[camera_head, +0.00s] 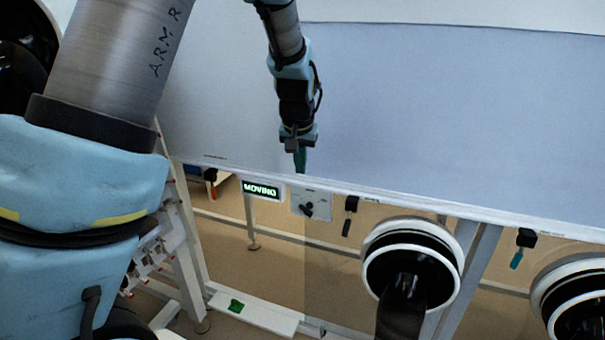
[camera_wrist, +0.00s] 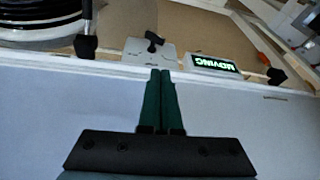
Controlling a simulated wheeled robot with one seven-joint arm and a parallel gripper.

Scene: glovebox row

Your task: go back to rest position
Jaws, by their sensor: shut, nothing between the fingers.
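My gripper (camera_head: 300,160) hangs at the end of my arm in the head view, in front of the large pale panel, near its lower edge. In the wrist view my gripper's two green fingers (camera_wrist: 161,75) lie side by side, pressed together with nothing between them. The fingertips point towards a small grey plate with a black knob (camera_head: 308,209), which also shows in the wrist view (camera_wrist: 154,42). They appear apart from the knob. A lit sign reading "MOVING" (camera_head: 261,190) is left of the plate in the head view; in the wrist view the sign (camera_wrist: 215,65) is upside down.
Two round white-rimmed ports with black gloves (camera_head: 375,262) (camera_head: 577,300) are at the lower right. A white ledge (camera_head: 262,315) with a green piece (camera_head: 236,306) is low down.

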